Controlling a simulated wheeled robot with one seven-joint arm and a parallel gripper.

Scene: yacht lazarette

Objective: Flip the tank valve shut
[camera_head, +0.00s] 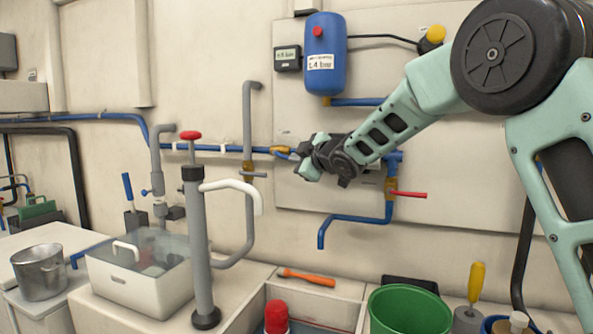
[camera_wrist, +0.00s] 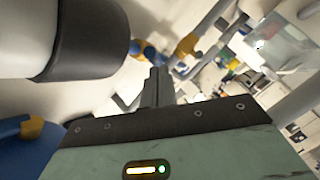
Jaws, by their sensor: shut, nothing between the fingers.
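A blue tank (camera_head: 325,55) hangs on the wall panel with pipes below it. A brass valve (camera_head: 391,188) with a red lever (camera_head: 410,194) pointing right sits on the blue vertical pipe. Another brass valve (camera_head: 279,149) sits on the horizontal blue pipe; I cannot tell which is the tank valve. My gripper (camera_head: 303,168) is shut and empty, just below and right of the horizontal pipe's brass valve, hiding part of that pipe. I cannot tell whether they touch. In the wrist view my fingers (camera_wrist: 155,85) are together, with a brass fitting (camera_wrist: 187,45) beyond them.
A grey hand pump (camera_head: 197,245) with a red top stands in front, left of my gripper. A clear-lidded box (camera_head: 140,280) and steel pot (camera_head: 40,272) are at left. An orange-handled tool (camera_head: 306,277) and green bucket (camera_head: 408,312) are below.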

